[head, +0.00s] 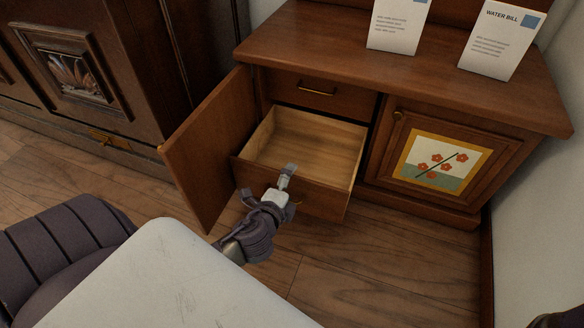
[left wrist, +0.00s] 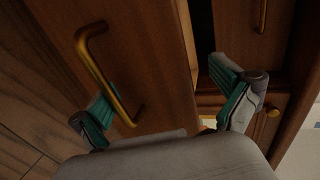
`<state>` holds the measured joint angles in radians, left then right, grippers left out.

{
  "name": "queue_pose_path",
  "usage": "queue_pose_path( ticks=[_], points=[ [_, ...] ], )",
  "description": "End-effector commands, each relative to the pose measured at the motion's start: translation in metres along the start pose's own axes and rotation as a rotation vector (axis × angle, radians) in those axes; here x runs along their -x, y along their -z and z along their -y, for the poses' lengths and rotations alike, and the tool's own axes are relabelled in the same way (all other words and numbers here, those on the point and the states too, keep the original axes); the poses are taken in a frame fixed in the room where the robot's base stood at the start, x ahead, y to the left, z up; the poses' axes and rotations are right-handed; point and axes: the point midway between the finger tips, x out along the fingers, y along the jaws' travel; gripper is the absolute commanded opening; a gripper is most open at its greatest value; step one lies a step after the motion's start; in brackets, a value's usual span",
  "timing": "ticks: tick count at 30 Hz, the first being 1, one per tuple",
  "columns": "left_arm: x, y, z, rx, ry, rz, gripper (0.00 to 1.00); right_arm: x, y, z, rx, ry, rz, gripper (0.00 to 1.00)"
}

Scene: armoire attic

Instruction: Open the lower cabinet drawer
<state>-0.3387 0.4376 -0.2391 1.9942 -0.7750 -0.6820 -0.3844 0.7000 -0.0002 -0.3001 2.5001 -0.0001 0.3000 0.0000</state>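The lower cabinet drawer (head: 309,138) is pulled well out of the wooden cabinet, and its pale interior is empty. My left gripper (head: 268,184) is at the drawer's front, with its fingers spread. The left wrist view shows the drawer's brass handle (left wrist: 97,72) close to one finger, its lower end reaching into the gap between the open fingers (left wrist: 165,90). The fingers are not closed on it; I cannot tell whether they touch it. In the head view the gripper hides much of the drawer front. My right gripper is not in view.
The cabinet's left door (head: 212,150) stands open beside the drawer. The upper drawer (head: 345,97) and the right door with a flower picture (head: 440,162) are shut. Two paper cards, one a water bill (head: 502,40), stand on top. A carved armoire (head: 85,75) is at left.

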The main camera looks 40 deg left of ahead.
Motion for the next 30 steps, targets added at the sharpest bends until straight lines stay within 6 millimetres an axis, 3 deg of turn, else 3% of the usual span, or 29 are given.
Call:
queue_pose_path(
  ticks=[1,2,8,18,20,30],
  points=[
    [0.007,0.001,0.066,0.004,0.127,-0.008,0.72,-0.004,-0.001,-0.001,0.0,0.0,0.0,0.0],
    [0.0,-0.003,0.012,-0.012,0.017,0.005,0.71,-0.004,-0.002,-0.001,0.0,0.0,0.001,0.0],
    [0.008,-0.002,0.011,-0.009,0.016,0.003,0.55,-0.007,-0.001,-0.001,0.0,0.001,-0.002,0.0],
    [0.032,-0.002,0.007,-0.006,0.017,0.001,0.45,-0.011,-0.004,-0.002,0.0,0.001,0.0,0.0],
    [0.036,-0.001,0.006,-0.004,0.015,0.0,0.2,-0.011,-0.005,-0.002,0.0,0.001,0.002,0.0],
    [0.06,-0.001,-0.004,0.0,0.003,-0.001,0.2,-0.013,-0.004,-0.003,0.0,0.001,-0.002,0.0]
  ],
)
